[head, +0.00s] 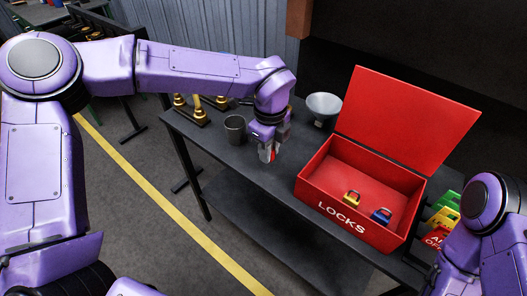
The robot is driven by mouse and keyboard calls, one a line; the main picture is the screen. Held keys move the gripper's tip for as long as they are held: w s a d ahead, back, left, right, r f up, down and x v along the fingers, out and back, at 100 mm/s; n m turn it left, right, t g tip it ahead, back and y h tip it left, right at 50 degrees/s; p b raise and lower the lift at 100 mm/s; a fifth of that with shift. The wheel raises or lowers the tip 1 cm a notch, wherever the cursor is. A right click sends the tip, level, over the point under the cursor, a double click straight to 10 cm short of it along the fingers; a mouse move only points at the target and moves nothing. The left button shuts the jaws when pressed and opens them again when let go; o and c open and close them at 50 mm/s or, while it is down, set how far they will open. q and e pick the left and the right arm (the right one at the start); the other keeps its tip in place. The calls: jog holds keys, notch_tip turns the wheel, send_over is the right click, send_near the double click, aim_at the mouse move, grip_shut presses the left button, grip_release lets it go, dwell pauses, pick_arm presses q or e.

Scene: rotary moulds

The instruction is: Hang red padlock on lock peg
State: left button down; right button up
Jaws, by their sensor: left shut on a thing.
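My left gripper (267,155) points down over the dark table, to the left of the red box. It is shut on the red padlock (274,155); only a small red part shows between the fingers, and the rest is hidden. I cannot tell whether the padlock touches the table top. I cannot make out a lock peg in this view. My right arm shows at the lower right, but its gripper is out of view.
The open red box (316,193) marked LOCKS holds a yellow padlock (351,198) and a blue padlock (381,215); its lid (410,120) stands up behind. A grey cup (235,130), a pale bowl (323,106) and gold-coloured objects (190,113) stand on the table (215,150). Green, yellow and red tags (441,216) are at right.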

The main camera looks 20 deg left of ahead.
aim_at(265, 167)
pick_arm(q)
jog(key=f, duration=0.2)
jog(key=w+a+f, duration=0.1)
jog(key=f, duration=0.2)
jog(key=shift+w+a+f+p, duration=0.25)
jog(key=shift+w+f+p, duration=0.05)
jog(key=shift+p, duration=0.1)
jog(key=shift+f, duration=0.25)
jog(key=c, duration=1)
grip_release()
jog(key=shift+o, duration=0.2)
jog(key=shift+r, duration=0.15)
notch_tip(265, 167, up, 12)
jog(key=b, duration=0.1)
